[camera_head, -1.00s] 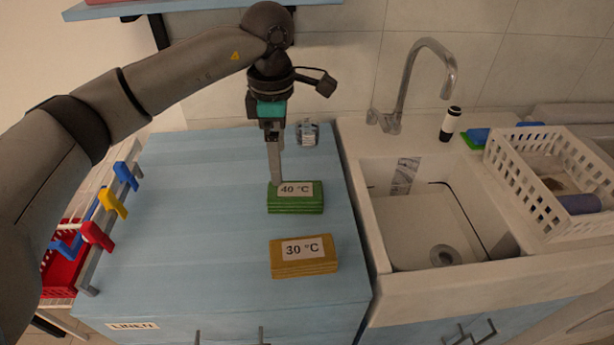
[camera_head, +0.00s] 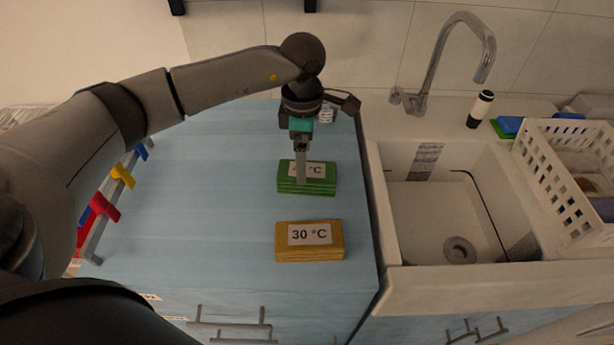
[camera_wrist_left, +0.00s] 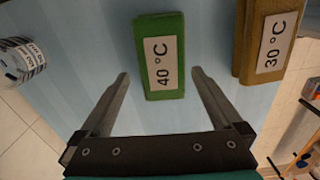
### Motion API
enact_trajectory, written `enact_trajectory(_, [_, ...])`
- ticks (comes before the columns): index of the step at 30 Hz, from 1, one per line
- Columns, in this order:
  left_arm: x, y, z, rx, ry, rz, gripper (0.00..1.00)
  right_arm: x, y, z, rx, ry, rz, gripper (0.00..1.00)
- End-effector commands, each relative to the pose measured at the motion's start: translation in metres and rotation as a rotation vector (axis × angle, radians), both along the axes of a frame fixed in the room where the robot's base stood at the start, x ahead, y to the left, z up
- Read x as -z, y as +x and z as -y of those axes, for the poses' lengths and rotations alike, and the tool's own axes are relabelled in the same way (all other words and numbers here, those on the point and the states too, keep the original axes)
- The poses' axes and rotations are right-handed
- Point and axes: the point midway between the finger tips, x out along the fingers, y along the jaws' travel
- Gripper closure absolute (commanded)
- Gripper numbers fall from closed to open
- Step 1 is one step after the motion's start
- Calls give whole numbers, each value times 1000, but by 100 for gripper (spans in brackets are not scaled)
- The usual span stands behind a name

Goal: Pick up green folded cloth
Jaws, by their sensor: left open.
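The green folded cloth (camera_head: 290,178) lies on the blue cabinet top with a white "40 °C" label. It also shows in the left wrist view (camera_wrist_left: 160,86), upper middle, lying beyond and partly between the fingertips. My left gripper (camera_head: 301,181) points down over the cloth and hides part of its label. In the left wrist view, my left gripper (camera_wrist_left: 160,74) is open, with one finger on each side of the cloth's near end and gaps on both sides. Whether the fingertips are at cloth height is hard to tell. My right gripper is not in view.
A yellow-brown folded cloth (camera_head: 285,250) labelled "30 °C" lies in front of the green one. A rack with coloured hooks (camera_head: 105,206) stands at the left edge. A sink (camera_head: 430,215) with a tap and a white basket (camera_head: 540,160) are right. The cabinet's left top is clear.

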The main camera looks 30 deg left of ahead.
Motion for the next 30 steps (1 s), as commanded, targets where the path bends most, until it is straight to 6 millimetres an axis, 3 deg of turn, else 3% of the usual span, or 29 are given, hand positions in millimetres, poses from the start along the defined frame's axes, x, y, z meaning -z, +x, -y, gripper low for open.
enact_trajectory(11, [47, -2, 8, 1, 0, -3, 0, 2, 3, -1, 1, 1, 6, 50])
enact_trajectory(18, [50, -1, 8, 2, 0, 0, 0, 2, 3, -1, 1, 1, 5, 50])
enact_trajectory(30, [50, -1, 8, 1, 0, 0, 44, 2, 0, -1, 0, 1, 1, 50])
